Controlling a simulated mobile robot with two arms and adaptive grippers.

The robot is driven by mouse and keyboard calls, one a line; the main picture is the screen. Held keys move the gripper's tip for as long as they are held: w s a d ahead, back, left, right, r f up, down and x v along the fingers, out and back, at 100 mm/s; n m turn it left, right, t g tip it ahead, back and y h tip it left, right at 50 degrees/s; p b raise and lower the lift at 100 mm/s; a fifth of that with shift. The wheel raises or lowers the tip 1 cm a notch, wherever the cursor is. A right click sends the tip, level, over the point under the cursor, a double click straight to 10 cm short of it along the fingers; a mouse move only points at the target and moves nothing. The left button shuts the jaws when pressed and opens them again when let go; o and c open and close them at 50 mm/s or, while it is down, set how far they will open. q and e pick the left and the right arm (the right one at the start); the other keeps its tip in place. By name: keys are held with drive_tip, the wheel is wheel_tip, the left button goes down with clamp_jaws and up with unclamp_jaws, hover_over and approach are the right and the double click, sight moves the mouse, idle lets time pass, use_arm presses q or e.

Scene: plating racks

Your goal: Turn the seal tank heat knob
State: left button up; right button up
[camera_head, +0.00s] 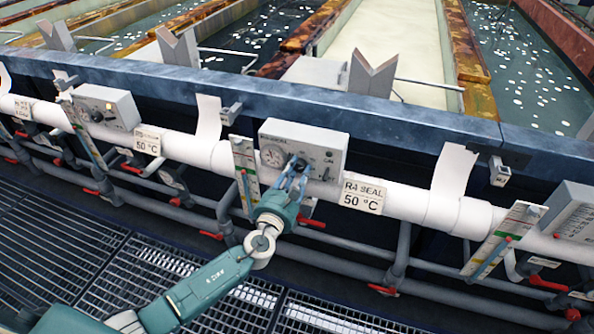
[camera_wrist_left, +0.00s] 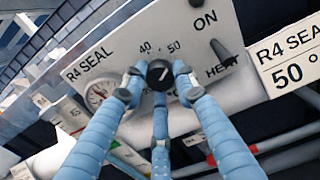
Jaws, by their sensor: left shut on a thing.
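The seal tank control box (camera_head: 328,140) is a pale grey panel on the tank's front edge; its "R4 SEAL" label reads clearly in the left wrist view. The round black knob (camera_wrist_left: 160,73) has a white pointer line and stands below the marks 40 and 50. My left gripper (camera_head: 297,169) has its blue fingers around this knob and is shut on it; the fingers (camera_wrist_left: 160,82) hide part of its edge. A small switch (camera_wrist_left: 223,53) sits to the right, between the words ON and HEAT. My right gripper is not in view.
A round gauge (camera_head: 272,156) is left of the knob. A white pipe (camera_head: 405,201) runs below the box, with an "R4 SEAL 50 °C" sign (camera_head: 362,195) beside it. Red-handled valves (camera_head: 383,290) and grey pipes lie lower. Dark floor grating (camera_head: 50,240) is open at left.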

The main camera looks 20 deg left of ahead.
use_arm(q)
drive_tip(key=shift+f, duration=0.1)
drive_tip(key=o, duration=1.1)
drive_tip(key=shift+o, duration=0.2)
drive_tip(key=s, duration=1.2)
drive_tip(key=shift+a, duration=0.25)
